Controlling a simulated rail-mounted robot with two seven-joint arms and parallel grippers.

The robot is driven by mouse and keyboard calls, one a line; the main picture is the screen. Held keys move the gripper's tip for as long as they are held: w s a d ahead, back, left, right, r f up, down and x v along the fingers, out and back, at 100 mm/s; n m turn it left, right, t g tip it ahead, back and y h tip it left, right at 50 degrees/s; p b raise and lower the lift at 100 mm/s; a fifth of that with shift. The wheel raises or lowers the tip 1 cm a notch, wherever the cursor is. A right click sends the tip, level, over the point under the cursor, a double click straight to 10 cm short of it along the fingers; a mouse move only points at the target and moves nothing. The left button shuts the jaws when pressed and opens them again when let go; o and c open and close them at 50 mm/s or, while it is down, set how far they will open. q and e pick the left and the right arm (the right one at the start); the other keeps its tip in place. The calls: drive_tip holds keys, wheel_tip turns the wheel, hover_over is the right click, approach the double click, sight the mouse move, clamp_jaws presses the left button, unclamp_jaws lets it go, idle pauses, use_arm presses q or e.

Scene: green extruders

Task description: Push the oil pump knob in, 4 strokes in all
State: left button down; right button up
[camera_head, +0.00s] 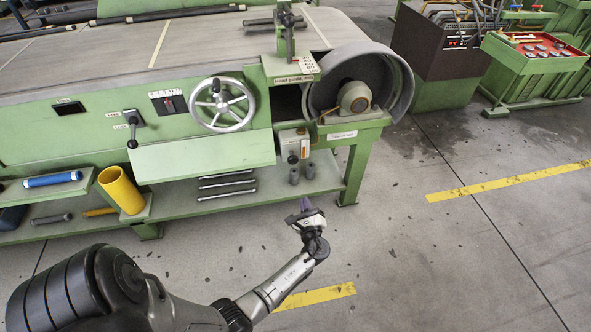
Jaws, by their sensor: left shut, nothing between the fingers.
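A small pale grey box (294,138) is mounted at the front of the green machine, under its bed and left of the right-hand leg. A dark round knob (292,158) sits low on its front; I take this to be the oil pump knob. It is too small to tell how far in it is. My left gripper (306,204) is in front of and below the box, over the edge of the lower shelf in the picture. It is shut and empty, and looks apart from the knob. My right gripper is not in view.
A handwheel (222,104) and a lever (132,126) stick out from the machine's front. A yellow cylinder (121,190) stands left. The floor at right is clear.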

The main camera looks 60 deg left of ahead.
use_arm(q)
drive_tip(key=m, duration=0.3)
drive_tip(key=m+y, duration=0.1)
drive_tip(key=m, duration=0.1)
drive_tip(key=shift+s+a+r+g, duration=0.1)
drive_tip(key=shift+s+r+g, duration=0.25)
drive_tip(key=shift+r+g, duration=0.05)
drive_tip(key=b, duration=0.5)
approach(294, 162)
drive_tip(key=x, duration=0.5)
drive_tip(key=shift+a+f, duration=0.1)
drive_tip(key=shift+a, duration=0.2)
drive_tip(key=shift+b+x, duration=0.35)
drive_tip(key=shift+x, duration=0.7)
